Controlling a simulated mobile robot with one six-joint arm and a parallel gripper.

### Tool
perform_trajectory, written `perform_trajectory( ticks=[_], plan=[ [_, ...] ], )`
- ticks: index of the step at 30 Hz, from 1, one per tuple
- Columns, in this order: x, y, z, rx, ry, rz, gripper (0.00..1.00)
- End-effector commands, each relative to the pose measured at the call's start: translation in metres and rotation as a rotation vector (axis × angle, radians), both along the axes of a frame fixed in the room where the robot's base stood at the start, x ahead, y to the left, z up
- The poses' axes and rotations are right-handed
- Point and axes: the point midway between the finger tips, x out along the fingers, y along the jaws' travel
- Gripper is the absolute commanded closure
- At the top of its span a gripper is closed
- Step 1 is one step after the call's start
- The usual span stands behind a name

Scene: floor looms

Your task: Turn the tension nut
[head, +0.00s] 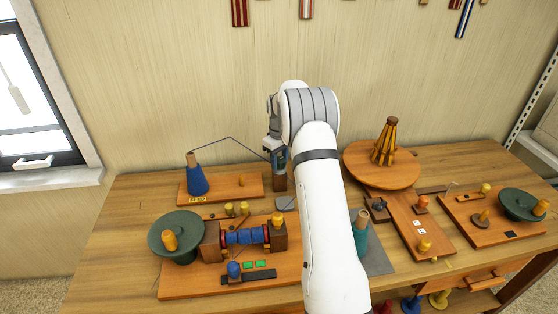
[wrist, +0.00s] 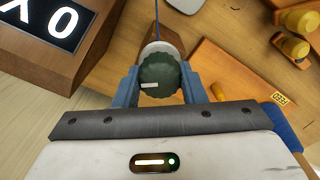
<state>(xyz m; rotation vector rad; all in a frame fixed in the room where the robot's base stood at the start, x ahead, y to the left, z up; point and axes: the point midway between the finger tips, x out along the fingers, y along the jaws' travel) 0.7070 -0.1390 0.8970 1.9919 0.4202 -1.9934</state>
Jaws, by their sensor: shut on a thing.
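The tension nut (wrist: 158,75) is a dark green knurled knob with a white mark on its face, seen in the wrist view. My gripper (wrist: 157,88) has its two blue-grey fingers on either side of the nut, shut on it. A pale round part and a thin blue thread show just beyond the nut. The white mark points to the left in the wrist view. In the head view my gripper (head: 277,155) is at the back of the table, above a small wooden post (head: 280,181); the nut cannot be made out there.
A black display (wrist: 45,18) with white characters stands at upper left in the wrist view. A blue yarn cone (head: 197,181) on a board stands left of the gripper. A loom with a blue roll (head: 245,236) is in front; a round wooden turntable (head: 365,168) is at right.

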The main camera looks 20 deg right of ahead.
Motion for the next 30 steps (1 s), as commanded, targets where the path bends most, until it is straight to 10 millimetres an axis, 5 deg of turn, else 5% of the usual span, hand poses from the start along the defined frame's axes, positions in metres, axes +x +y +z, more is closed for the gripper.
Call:
perform_trajectory(
  ticks=[8,9,16,25,30],
  plan=[
    [0.001,0.0,0.001,0.0,-0.002,0.0,0.86],
    [0.001,0.0,0.001,0.0,-0.003,0.0,0.61],
    [0.0,0.0,0.001,-0.001,-0.001,-0.001,0.42],
    [0.0,0.0,0.003,-0.001,-0.001,-0.001,0.41],
    [0.001,-0.001,0.025,-0.001,-0.005,-0.001,0.41]
  ],
)
